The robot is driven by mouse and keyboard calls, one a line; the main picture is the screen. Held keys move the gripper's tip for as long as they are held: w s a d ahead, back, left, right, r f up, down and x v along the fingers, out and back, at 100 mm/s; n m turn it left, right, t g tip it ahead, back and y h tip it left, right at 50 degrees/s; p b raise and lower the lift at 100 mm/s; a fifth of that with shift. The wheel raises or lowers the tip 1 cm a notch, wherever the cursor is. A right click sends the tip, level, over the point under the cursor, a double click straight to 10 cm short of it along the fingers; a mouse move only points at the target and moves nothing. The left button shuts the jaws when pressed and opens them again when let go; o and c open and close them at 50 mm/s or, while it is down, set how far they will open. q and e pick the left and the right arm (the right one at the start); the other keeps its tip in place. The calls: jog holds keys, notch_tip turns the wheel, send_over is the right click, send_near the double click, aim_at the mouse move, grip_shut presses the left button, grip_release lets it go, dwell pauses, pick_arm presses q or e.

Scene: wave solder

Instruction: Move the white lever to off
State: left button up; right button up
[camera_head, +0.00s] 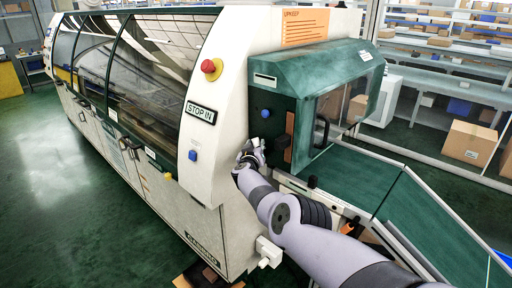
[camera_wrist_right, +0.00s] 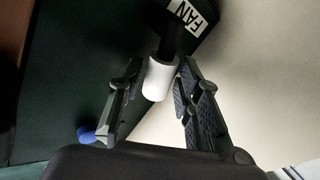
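The white lever (camera_wrist_right: 158,80) shows in the right wrist view as a short white cylinder on a dark stem, below a black plate with a "FAN" label (camera_wrist_right: 190,14). My right gripper (camera_wrist_right: 161,72) is open, with one finger on each side of the lever's white end. A narrow gap shows on both sides, so it does not look gripped. In the head view my right gripper (camera_head: 251,152) is at the machine's side wall, by the dark green recess; the lever is hidden there behind the gripper. My left gripper is not in view.
The cream machine has a red stop knob (camera_head: 211,67) and a blue button (camera_head: 193,155) on its corner. A green hood (camera_head: 310,68) with a clear window stands right of my gripper. A green conveyor (camera_head: 430,220) runs to the lower right, close to my right arm.

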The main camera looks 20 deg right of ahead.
jog(key=shift+o, duration=1)
jog(key=shift+f, duration=0.1)
